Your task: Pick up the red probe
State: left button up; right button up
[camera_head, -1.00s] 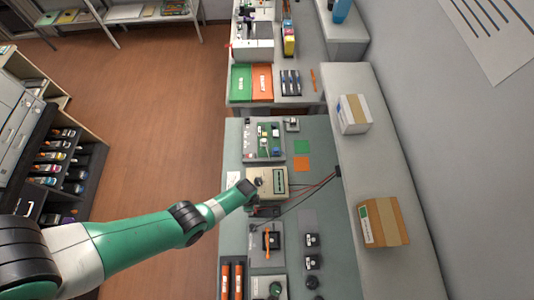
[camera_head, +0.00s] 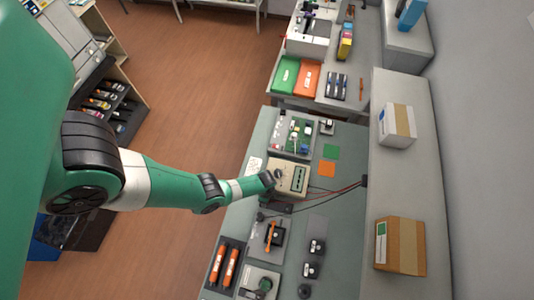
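The beige meter (camera_head: 289,178) with a dark display stands on the grey-green bench. A red lead (camera_head: 335,192) runs from a dark block on the right toward the front of the meter. I cannot make out the red probe itself; its end of the lead is lost near my gripper. A black lead (camera_head: 310,207) runs alongside and ends at a small black piece (camera_head: 260,216). My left arm reaches in from the left, and my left gripper (camera_head: 280,207) is low at the meter's near side. Its fingers are too small and dark to tell open from shut. My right gripper is not in view.
A dark tray (camera_head: 212,279) with orange cartridges lies in front. Boxes stand on the right ledge (camera_head: 398,185).

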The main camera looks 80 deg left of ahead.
pick_arm(q)
grip_shut()
dwell(0.3)
dwell(0.3)
